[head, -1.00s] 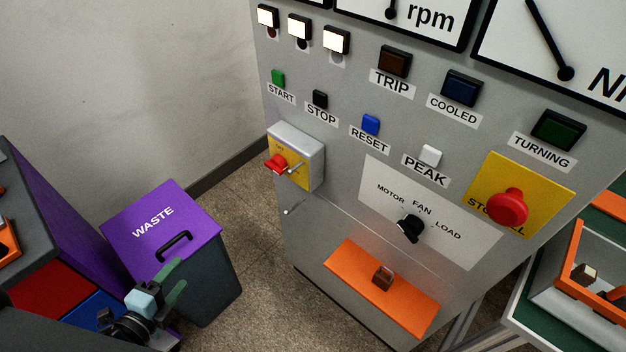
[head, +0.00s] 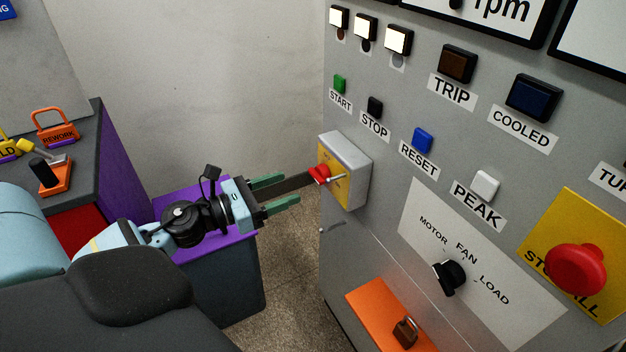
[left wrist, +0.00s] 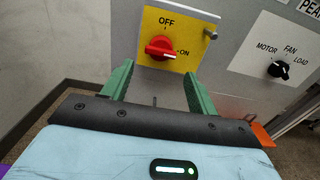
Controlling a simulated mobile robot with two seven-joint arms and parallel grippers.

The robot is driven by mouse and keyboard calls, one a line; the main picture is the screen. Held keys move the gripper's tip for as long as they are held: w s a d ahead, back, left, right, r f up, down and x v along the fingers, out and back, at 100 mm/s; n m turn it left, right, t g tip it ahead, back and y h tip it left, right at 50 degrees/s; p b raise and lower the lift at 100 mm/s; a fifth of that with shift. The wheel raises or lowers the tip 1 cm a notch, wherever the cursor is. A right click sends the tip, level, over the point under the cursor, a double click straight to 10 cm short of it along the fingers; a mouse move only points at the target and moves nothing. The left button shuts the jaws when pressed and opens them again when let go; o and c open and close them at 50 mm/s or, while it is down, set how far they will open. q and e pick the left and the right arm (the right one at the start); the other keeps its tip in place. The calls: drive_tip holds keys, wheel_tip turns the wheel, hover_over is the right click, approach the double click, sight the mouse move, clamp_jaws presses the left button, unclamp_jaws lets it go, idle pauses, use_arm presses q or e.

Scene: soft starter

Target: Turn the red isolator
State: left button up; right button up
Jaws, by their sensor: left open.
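The red isolator (head: 320,174) is a red rotary handle on a yellow plate, on a grey box at the left edge of the panel. In the left wrist view the red handle (left wrist: 161,49) lies roughly level, its end towards ON, with OFF printed above. My left gripper (head: 284,190) is open, with two green fingers pointing at the isolator. It is a short way from the handle and does not touch it. In the left wrist view the handle shows beyond and between the fingertips (left wrist: 160,80). My right gripper is not in view.
A metal pin (left wrist: 210,34) sticks out beside the handle. The panel also carries a black selector (head: 450,277), a red stop button (head: 576,270) and an orange shelf with a padlock (head: 405,332). A purple-lidded waste bin (head: 190,200) stands below my left arm.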

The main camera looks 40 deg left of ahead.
sight(313, 177)
use_arm(q)
drive_tip(key=p+x, duration=0.1)
drive_tip(key=x, duration=0.4)
drive_tip(key=shift+w+r, duration=0.1)
drive_tip(key=shift+w, duration=0.05)
drive_tip(key=shift+x, duration=0.95)
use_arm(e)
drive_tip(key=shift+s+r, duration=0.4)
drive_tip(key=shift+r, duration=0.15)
use_arm(q)
drive_tip(key=c, duration=0.7)
drive_tip(key=shift+c, duration=0.2)
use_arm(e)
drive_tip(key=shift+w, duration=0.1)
